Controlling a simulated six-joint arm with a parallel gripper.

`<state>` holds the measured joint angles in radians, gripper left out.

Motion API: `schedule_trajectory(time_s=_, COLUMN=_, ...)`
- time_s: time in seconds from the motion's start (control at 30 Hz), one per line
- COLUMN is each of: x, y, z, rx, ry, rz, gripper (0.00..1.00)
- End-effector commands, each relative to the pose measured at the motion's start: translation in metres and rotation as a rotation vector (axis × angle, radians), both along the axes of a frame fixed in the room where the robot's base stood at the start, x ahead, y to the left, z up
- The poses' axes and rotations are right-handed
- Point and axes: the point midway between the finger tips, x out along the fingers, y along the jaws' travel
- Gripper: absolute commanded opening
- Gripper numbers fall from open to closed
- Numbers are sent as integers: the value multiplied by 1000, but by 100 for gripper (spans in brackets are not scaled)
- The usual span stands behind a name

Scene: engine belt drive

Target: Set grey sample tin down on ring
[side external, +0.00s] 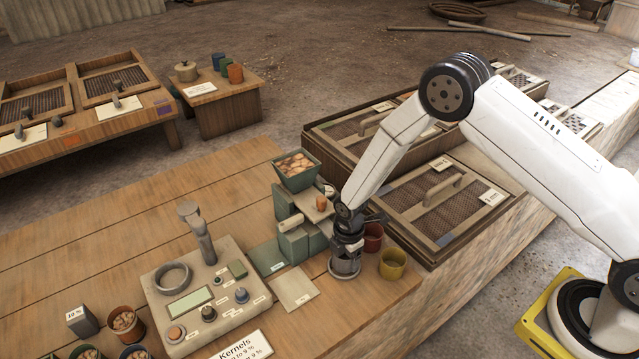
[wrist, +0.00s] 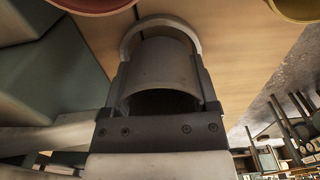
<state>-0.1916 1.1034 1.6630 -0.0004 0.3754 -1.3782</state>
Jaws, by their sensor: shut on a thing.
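The grey sample tin (side external: 344,264) is upright at the front right of the green machine, under my wrist. My gripper (side external: 347,245) points down and is shut on the tin. In the wrist view the tin (wrist: 162,72) sits between the two fingers of my gripper (wrist: 163,88), with its rounded wall facing the camera. Whether its base touches the wooden table cannot be told. The grey ring (side external: 172,278) lies on top of the pale instrument box (side external: 225,330), well to the left of my gripper. Nothing shows inside the ring.
A yellow cup (side external: 393,264) and a red cup (side external: 373,238) stand close right of the tin. The green machine (side external: 293,246) with its nut-filled hopper (side external: 296,168) is close left. A lamp-like post (side external: 200,235) rises behind the ring. A flat pale plate (side external: 294,290) lies between.

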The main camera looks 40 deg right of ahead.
Motion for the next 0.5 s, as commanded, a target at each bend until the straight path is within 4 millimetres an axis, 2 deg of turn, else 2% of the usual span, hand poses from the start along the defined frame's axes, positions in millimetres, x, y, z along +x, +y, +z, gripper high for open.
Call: schedule_trajectory(time_s=0.5, x=0, y=0, z=-10, rx=0, ry=0, rz=0, gripper=18)
